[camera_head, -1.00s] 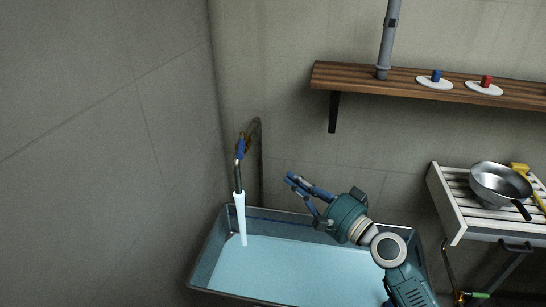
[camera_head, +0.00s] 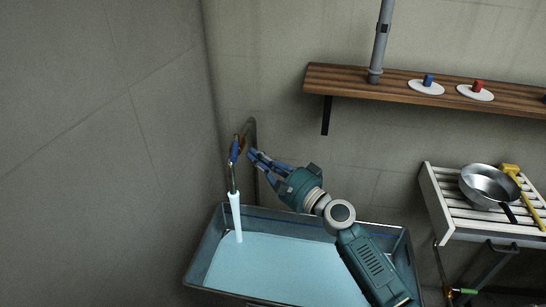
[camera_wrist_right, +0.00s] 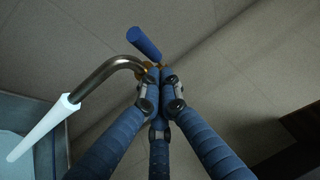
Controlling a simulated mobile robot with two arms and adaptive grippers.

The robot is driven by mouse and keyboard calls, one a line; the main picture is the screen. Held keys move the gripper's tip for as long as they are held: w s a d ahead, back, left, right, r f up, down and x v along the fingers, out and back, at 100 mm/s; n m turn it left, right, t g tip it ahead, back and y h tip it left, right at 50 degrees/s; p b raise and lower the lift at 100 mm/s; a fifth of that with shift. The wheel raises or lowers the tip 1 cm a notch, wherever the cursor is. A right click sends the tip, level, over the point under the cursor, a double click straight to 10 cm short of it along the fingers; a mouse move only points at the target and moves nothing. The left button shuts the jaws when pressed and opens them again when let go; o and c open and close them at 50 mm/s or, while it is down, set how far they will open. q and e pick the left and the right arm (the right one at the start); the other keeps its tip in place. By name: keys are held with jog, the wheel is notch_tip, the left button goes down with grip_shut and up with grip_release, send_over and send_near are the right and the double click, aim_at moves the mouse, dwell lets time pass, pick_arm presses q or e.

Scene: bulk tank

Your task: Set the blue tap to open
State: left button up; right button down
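The tap's blue lever (camera_head: 234,150) sits on a brassy valve with a curved metal spout, by the wall at the tank's back left. In the right wrist view the blue lever (camera_wrist_right: 144,43) is tilted, just beyond my fingertips. A pale stream (camera_head: 236,216) hangs from the spout into the tank; it also shows in the right wrist view (camera_wrist_right: 44,130). My right gripper (camera_head: 252,157) is right of the lever, fingers pointing at the tap. Its fingertips (camera_wrist_right: 160,74) are close together with nothing visible between them. Contact with the valve is unclear. My left gripper is out of view.
The metal tank (camera_head: 350,223) holds pale blue liquid. A wooden shelf (camera_head: 345,82) above carries a blue knob (camera_head: 428,80) and a red knob (camera_head: 478,86) on white discs. A slatted rack (camera_head: 432,183) with a pan (camera_head: 487,184) stands right. Walls close off the left and back.

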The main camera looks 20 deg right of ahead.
aim_at(235, 152)
jog(key=shift+w+a+r, duration=0.2)
jog(key=shift+w+a, duration=0.05)
jog(key=shift+a, duration=0.5)
jog(key=shift+w+a+r, duration=0.1)
jog(key=shift+w+a, duration=0.05)
jog(key=shift+a, duration=0.85)
